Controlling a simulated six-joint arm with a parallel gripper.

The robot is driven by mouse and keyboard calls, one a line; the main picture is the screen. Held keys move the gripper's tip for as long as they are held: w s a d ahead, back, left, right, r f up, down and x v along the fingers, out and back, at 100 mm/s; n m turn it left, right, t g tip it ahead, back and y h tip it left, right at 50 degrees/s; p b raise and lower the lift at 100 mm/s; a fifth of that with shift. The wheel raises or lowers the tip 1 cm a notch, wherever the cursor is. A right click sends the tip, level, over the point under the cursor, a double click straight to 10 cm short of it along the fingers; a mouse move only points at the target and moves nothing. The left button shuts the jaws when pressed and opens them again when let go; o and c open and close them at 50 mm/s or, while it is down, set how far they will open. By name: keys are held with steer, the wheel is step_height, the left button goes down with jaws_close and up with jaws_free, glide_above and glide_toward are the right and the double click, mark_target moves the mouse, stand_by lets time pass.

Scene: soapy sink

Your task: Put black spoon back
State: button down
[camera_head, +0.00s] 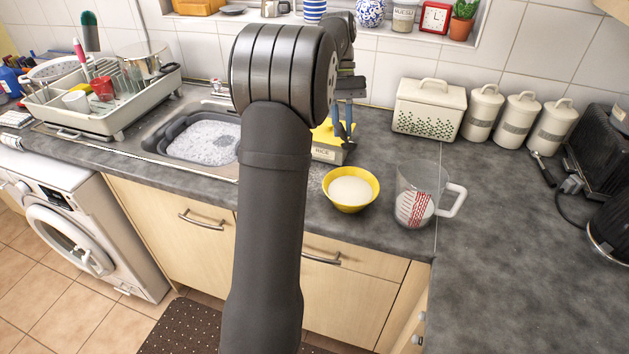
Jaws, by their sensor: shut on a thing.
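My gripper (344,138) is behind my own arm, pointing down at the yellow box with a white label (328,152) on the worktop. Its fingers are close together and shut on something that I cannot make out. I cannot clearly identify the black spoon in this view. Part of the area around my gripper is hidden by my arm. A slim black item (541,168) lies on the worktop at the right, in front of the white canisters, but I cannot tell what it is.
A yellow bowl of white contents (350,192) and a measuring jug (418,197) stand near the front edge. A white crock (428,108) and canisters (522,118) line the wall. The soapy sink (205,140) and dish rack (105,100) are left. The right worktop is largely clear.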

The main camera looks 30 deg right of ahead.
steer(key=shift+s, duration=0.1)
steer(key=w+a+f+n+t+h, duration=0.1)
steer(key=w+a+f+t, duration=0.2)
steer(key=w+a+f, duration=0.1)
steer(key=w+a+f+n+t+h, duration=0.1)
steer(key=w+a+f+t, duration=0.2)
steer(key=w+a+f, duration=0.1)
steer(key=w+a+f+n+t+h, duration=0.1)
steer(key=w+a+f+t, duration=0.2)
steer(key=a+f, duration=0.2)
steer(key=shift+w+a+f+t+h, duration=0.15)
steer(key=shift+w+a+f, duration=0.05)
steer(key=shift+a, duration=0.5)
steer(key=shift+w+a+f+t+h, duration=0.15)
steer(key=shift+w+a, duration=0.05)
steer(key=shift+a, duration=0.5)
steer(key=shift+f, duration=2.05)
